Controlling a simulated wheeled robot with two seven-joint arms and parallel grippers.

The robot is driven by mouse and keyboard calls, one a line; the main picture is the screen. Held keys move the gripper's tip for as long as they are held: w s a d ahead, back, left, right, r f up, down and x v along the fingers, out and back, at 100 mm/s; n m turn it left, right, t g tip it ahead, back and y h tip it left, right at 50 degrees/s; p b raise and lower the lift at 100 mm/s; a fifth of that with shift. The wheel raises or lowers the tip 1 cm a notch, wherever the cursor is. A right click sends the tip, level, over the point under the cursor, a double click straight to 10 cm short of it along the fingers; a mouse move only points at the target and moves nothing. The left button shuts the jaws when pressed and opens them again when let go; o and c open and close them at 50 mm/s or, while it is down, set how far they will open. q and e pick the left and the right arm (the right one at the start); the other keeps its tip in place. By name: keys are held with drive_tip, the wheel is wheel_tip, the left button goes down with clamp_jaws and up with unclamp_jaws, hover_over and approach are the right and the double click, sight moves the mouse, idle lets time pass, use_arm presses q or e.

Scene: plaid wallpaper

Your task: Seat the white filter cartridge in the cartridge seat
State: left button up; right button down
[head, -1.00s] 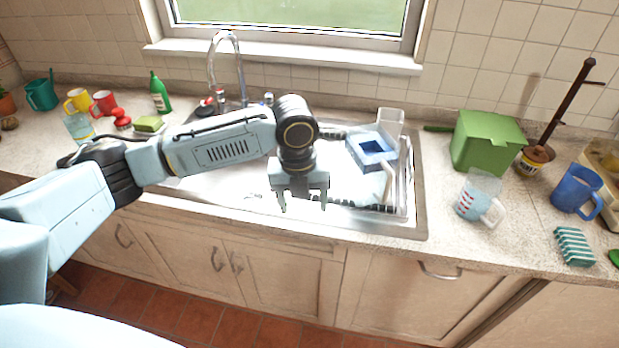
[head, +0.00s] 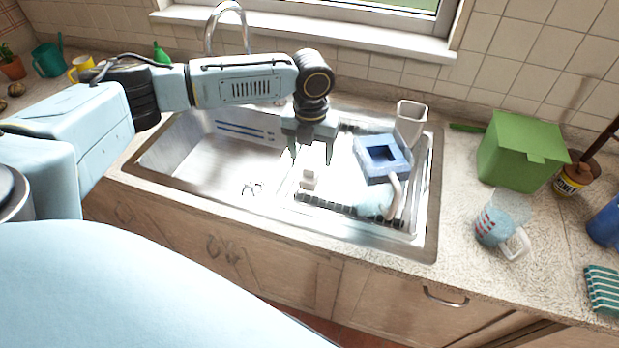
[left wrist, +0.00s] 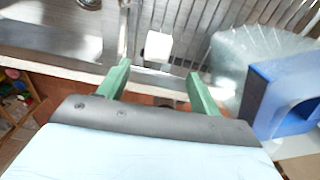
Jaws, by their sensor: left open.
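The white filter cartridge (head: 309,178) is a small white block on the ribbed drainboard of the sink; it also shows in the left wrist view (left wrist: 158,46). The cartridge seat, a blue block with a square opening on top (head: 402,170), stands to its right and fills the right side of the left wrist view (left wrist: 268,92). My left gripper (head: 310,157) is open and empty, pointing down above the cartridge. In the left wrist view its green fingers (left wrist: 158,74) are spread, with the cartridge beyond the gap between them. My right gripper is out of view.
A tall pale cup (head: 411,112) stands behind the seat. A clear jug with a pale handle (head: 394,196) is in front of it. The sink basin (head: 190,158) is on the left. A green box (head: 520,155) and a clear measuring cup (head: 497,225) stand on the right counter.

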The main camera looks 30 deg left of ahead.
sight(309, 169)
use_arm(q)
drive_tip(key=shift+w+f, duration=0.1)
drive_tip(key=shift+f, duration=0.35)
drive_tip(key=shift+a+f, duration=0.1)
drive_tip(key=shift+f, duration=0.55)
wheel_tip(309, 169, down, 4)
drive_tip(key=shift+a+r, duration=0.15)
drive_tip(key=shift+r, duration=0.05)
drive_tip(key=shift+f+p, duration=0.2)
drive_tip(key=shift+p, duration=0.1)
drive_tip(key=shift+c, duration=0.4)
drive_tip(key=c, duration=1)
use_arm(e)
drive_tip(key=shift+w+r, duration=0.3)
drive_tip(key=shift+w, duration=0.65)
